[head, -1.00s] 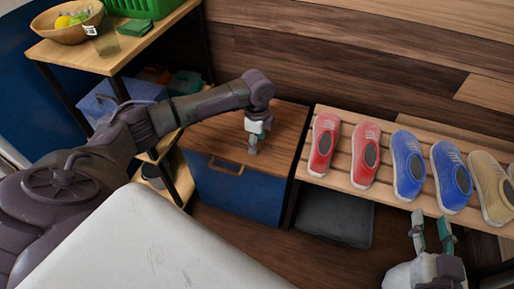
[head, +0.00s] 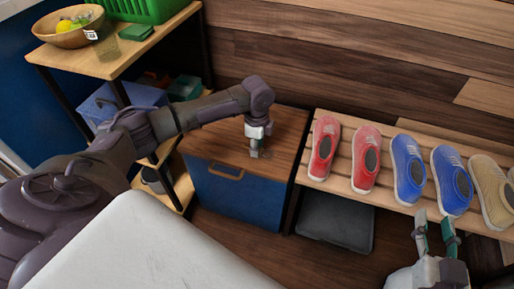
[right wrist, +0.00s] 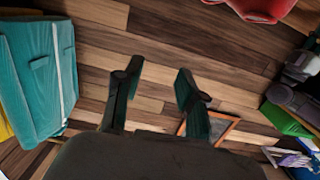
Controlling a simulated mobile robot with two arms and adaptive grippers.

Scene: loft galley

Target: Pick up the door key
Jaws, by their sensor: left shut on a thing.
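My left gripper (head: 257,149) points down at the top of the blue cabinet (head: 240,196), which has a wooden top. Its jaws are shut on a small greyish thing at the fingertips, at the cabinet top. This is taken to be the door key; it is mostly hidden and too small to make out clearly. My right gripper (head: 435,228) is open and empty, below the shoe bench at the right. Its spread fingers also show in the right wrist view (right wrist: 158,72), with nothing between them.
A slatted bench (head: 383,185) bears red, blue and tan shoes. A dark grey box (head: 337,221) stands under it. At the left, a shelf (head: 112,62) holds a wooden bowl (head: 70,38) and a green basket (head: 140,10). Floor is clear before the cabinet.

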